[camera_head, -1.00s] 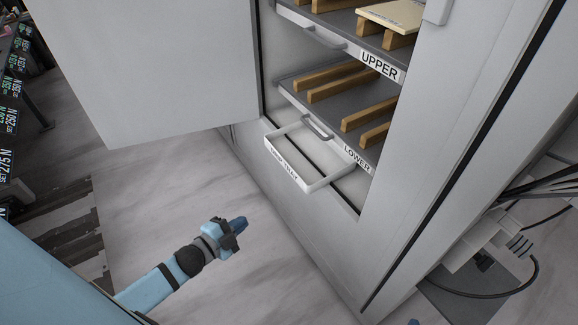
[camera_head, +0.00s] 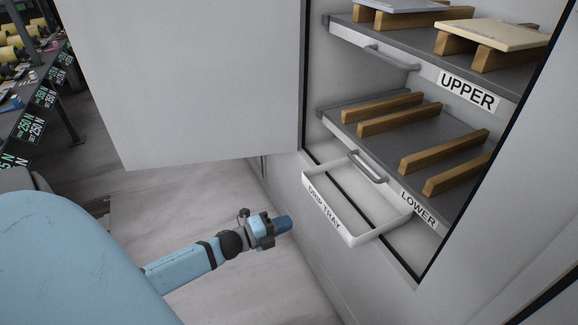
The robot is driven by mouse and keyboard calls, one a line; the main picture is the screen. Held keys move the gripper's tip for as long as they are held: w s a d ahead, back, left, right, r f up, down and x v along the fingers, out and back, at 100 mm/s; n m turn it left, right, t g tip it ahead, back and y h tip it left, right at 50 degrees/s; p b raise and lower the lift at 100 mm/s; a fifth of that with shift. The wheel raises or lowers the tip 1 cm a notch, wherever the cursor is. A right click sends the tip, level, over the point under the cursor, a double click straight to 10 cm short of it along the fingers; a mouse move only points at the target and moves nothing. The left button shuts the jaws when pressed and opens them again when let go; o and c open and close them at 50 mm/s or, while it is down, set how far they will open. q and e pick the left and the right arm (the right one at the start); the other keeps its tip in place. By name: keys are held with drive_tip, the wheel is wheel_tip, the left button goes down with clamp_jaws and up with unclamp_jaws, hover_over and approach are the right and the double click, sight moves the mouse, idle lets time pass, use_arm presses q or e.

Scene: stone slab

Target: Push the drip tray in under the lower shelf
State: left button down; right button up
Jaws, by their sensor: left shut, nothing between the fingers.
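The white drip tray (camera_head: 335,217), with a lettered front, sticks out of the cabinet below the lower shelf (camera_head: 440,150). Its back part lies under that shelf's front edge. The lower shelf carries wooden bars, a handle (camera_head: 368,168) and a LOWER label. My left gripper (camera_head: 286,223) is shut and empty. It shows to the left of the tray's front, apart from it in the picture; the exact gap in depth is hard to tell. My right gripper is not in view.
The open cabinet door (camera_head: 190,80) hangs at the upper left. The upper shelf (camera_head: 420,50) holds flat slabs on wooden bars. A rack (camera_head: 40,100) with green-lettered labels stands at the far left. The floor (camera_head: 200,200) between is clear.

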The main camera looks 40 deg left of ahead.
sight(327, 207)
use_arm(q)
drive_tip(key=b+x, duration=0.2)
drive_tip(key=x, duration=0.8)
drive_tip(key=shift+a+f, duration=0.1)
drive_tip(key=shift+w+d, duration=0.25)
drive_tip(key=shift+w, duration=0.4)
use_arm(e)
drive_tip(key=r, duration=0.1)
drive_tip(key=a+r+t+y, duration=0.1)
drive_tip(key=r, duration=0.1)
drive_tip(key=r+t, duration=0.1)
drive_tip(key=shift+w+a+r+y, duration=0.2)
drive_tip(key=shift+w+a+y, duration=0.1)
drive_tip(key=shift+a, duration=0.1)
use_arm(q)
drive_tip(key=x, duration=0.9)
drive_tip(key=shift+w+d, duration=0.1)
drive_tip(key=shift+w, duration=0.1)
drive_tip(key=shift+w+d, duration=0.1)
drive_tip(key=shift+w, duration=0.2)
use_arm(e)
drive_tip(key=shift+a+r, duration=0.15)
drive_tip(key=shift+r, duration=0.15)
